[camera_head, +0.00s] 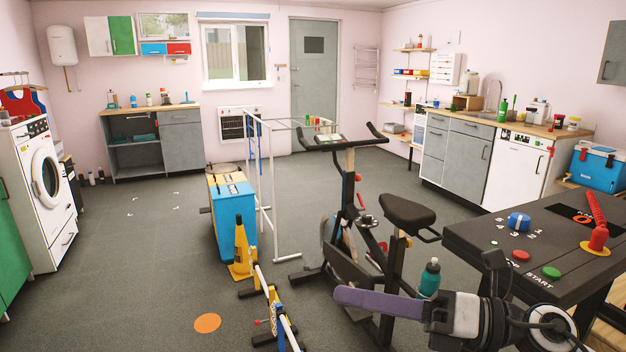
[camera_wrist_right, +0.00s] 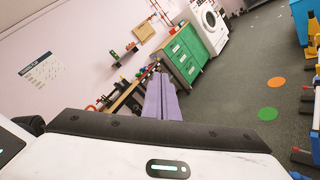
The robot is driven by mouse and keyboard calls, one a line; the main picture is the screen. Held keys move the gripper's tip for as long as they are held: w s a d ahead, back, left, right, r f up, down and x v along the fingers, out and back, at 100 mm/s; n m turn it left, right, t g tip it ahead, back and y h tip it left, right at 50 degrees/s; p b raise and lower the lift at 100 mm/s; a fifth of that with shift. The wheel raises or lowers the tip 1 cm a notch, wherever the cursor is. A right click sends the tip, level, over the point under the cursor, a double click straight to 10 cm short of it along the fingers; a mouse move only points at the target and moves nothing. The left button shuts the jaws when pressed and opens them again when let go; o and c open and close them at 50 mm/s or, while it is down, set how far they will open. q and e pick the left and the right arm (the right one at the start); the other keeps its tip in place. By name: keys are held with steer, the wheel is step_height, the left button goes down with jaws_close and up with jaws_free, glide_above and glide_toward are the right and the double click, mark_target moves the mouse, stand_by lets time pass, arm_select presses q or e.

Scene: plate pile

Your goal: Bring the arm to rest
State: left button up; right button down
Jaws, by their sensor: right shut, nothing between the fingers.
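My right gripper (camera_head: 345,296) reaches in from the lower right in the head view, with its purple fingers pointing left, shut and empty. It hangs in front of the exercise bike, left of the black table (camera_head: 470,232). The shut purple fingers also show in the right wrist view (camera_wrist_right: 161,98), with nothing between them. My left gripper is not in view.
The exercise bike (camera_head: 408,212) and a teal bottle (camera_head: 429,279) are close to the right arm. The black table carries a blue knob (camera_head: 519,222), buttons and a red lever (camera_head: 597,222). A yellow cone (camera_head: 241,250) stands left of the bike. Grey floor is clear at left.

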steer(key=d+f+m+t+h, duration=0.45)
steer(key=f+m, duration=0.55)
steer(key=m, duration=0.4)
steer(key=d+f+m+t+h, duration=0.5)
steer(key=f+m, duration=0.5)
steer(key=m, duration=0.5)
steer(key=s+f+m+g+h, duration=0.5)
steer(key=s+f+m, duration=0.4)
steer(key=s+f, duration=1.1)
steer(key=shift+d+f+m+g, duration=0.2)
steer(key=shift+f+m+g, duration=0.2)
steer(key=shift+f+g, duration=0.45)
